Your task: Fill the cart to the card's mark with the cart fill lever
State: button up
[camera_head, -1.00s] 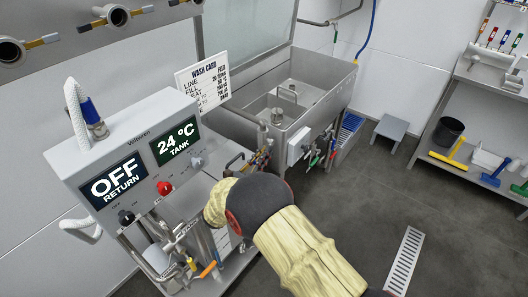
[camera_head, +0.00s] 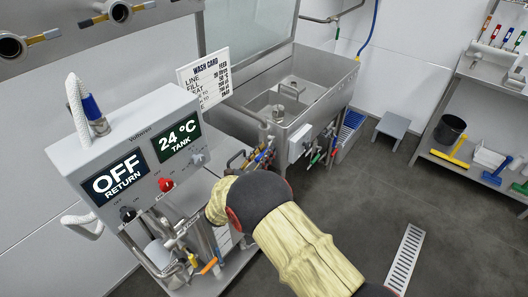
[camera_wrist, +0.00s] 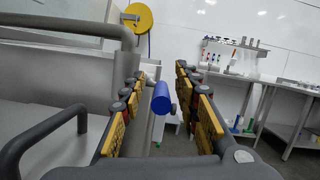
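The cart (camera_head: 110,155) stands at left in the head view. Its panel reads "OFF RETURN" (camera_head: 113,181) and "24 °C TANK" (camera_head: 178,139). The wash card (camera_head: 205,82) stands behind it, with lines such as "LINE" and "FILL"; its figures are too small to read surely. In the wrist view my gripper (camera_wrist: 162,95) is open, its yellow-padded fingers apart on either side of a blue cylindrical handle (camera_wrist: 161,98). I cannot tell whether they touch it, or whether it is the cart fill lever. My sleeved arm hides the gripper in the head view.
A red knob (camera_head: 166,185) and a black knob (camera_head: 127,214) sit on the panel. An orange-handled valve (camera_head: 208,266) is low on the cart. A steel sink (camera_head: 318,95) stands behind. A grey stool (camera_head: 392,125) and shelf unit (camera_head: 470,165) stand right, with open floor between.

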jog(key=v, duration=0.7)
jog(key=shift+s, duration=0.2)
jog(key=shift+a+f, duration=0.1)
jog(key=shift+a, duration=0.05)
dwell(0.4)
